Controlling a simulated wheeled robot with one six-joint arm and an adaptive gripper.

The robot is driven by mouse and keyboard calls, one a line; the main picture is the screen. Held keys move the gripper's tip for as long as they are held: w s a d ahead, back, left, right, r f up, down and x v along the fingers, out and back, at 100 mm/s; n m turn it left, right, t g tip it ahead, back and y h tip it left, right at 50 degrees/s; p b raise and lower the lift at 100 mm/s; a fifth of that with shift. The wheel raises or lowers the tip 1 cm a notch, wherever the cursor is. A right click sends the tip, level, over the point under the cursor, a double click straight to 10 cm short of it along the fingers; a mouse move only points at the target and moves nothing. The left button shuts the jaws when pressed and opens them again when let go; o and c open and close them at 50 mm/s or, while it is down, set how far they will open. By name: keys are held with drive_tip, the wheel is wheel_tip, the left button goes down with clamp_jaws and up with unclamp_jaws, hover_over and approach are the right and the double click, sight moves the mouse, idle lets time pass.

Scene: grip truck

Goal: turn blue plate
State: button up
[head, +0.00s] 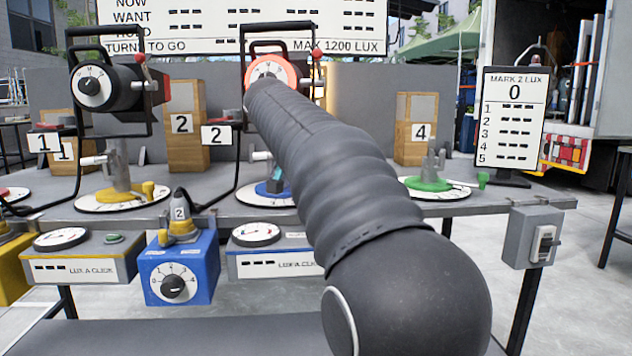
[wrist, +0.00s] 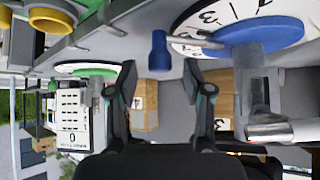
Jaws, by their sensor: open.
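The blue plate (wrist: 262,36) lies on a white numbered dial (wrist: 190,18) at the upper right of the wrist view, which looks upside down. A grey post stands on it, and a thin rod runs from it towards a blue peg (wrist: 160,50). My gripper (wrist: 168,84) is open and empty. The peg shows between the fingers sideways, just past their tips in the picture; I cannot tell the depth between them. In the head view, the blue plate (head: 264,189) is partly hidden by my arm. My gripper is mostly hidden there too.
A green plate (head: 427,184) with a peg sits to the right, a yellow one (head: 122,196) to the left. A black lamp (head: 100,88) overhangs the bench. A blue box (head: 178,268) hangs at the front edge. Wooden boxes (head: 416,128) stand behind.

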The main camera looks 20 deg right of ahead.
drive_tip(key=v, duration=1)
drive_tip(key=s+a+f+n+y, duration=0.2)
drive_tip(key=s+a+f+n, duration=0.1)
drive_tip(key=s+f, duration=0.6)
drive_tip(key=s+a+f+n+y+p, duration=0.1)
drive_tip(key=s+a+f+n+y, duration=0.1)
drive_tip(key=s+f, duration=0.7)
drive_tip(key=s+a+f+n+y+p, duration=0.1)
drive_tip(key=s+a+f+n+y, duration=0.2)
drive_tip(key=s+f, duration=0.7)
wheel_tip(320, 180, down, 4)
drive_tip(key=shift+a+r+n, duration=0.1)
drive_tip(key=shift+a+n, duration=0.55)
drive_tip(key=shift+n, duration=0.45)
